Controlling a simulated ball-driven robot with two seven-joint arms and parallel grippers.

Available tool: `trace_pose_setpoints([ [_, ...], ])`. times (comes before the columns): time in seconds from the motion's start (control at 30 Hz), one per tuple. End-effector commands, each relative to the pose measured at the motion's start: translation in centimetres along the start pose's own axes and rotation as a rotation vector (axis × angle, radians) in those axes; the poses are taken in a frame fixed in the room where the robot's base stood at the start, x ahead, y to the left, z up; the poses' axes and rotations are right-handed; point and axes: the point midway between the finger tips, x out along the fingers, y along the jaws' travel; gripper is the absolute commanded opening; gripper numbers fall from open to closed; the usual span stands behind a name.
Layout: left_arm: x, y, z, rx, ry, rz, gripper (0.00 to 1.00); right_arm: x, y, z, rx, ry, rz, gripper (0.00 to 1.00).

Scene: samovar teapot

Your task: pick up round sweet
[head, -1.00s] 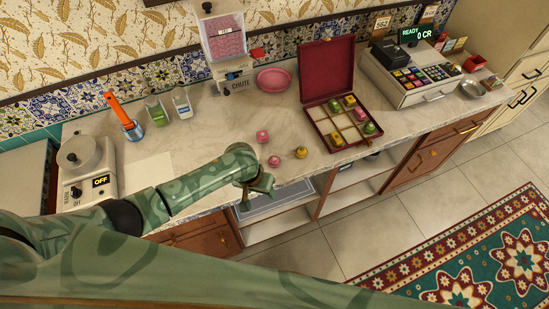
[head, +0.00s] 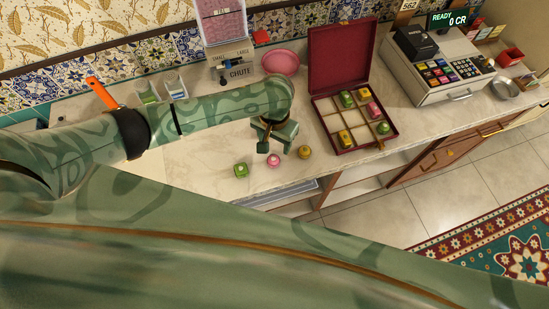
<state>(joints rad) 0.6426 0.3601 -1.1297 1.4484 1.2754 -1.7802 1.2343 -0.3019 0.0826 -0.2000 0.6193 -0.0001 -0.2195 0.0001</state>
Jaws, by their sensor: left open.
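My left forearm and wrist hide part of the counter behind. My right gripper is not in view.
An open maroon box (head: 390,145) with divided compartments holds several sweets, right of the gripper. A pink dish (head: 280,63) and a chute dispenser (head: 232,66) stand behind. A cash register (head: 436,72) is at the right. The counter's front edge is close to the loose sweets.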

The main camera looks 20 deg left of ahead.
Motion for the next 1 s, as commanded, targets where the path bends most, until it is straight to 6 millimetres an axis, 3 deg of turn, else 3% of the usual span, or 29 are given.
trace_pose_setpoints([
  [0.03, 1.9, 0.0, 0.0, -0.001, -0.002, -0.001, 0.59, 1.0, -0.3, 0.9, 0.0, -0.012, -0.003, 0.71],
  [0.2, 5.2, 0.0, 0.0, -0.001, -0.001, 0.0, 0.59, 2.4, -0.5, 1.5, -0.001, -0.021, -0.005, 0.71],
  [0.43, 7.1, -0.1, -0.1, 0.0, 0.0, -0.001, 0.59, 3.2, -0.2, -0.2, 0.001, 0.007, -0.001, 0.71],
  [0.63, 10.5, -0.5, -0.2, 0.0, 0.0, -0.001, 0.59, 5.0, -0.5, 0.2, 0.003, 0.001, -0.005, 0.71],
  [0.77, 11.6, -0.5, -0.2, 0.0, 0.002, 0.0, 0.59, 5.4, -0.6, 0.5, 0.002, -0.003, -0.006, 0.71],
  [1.0, 11.5, -0.5, -0.2, 0.001, 0.003, 0.0, 0.56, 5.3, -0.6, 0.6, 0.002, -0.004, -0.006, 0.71],
])
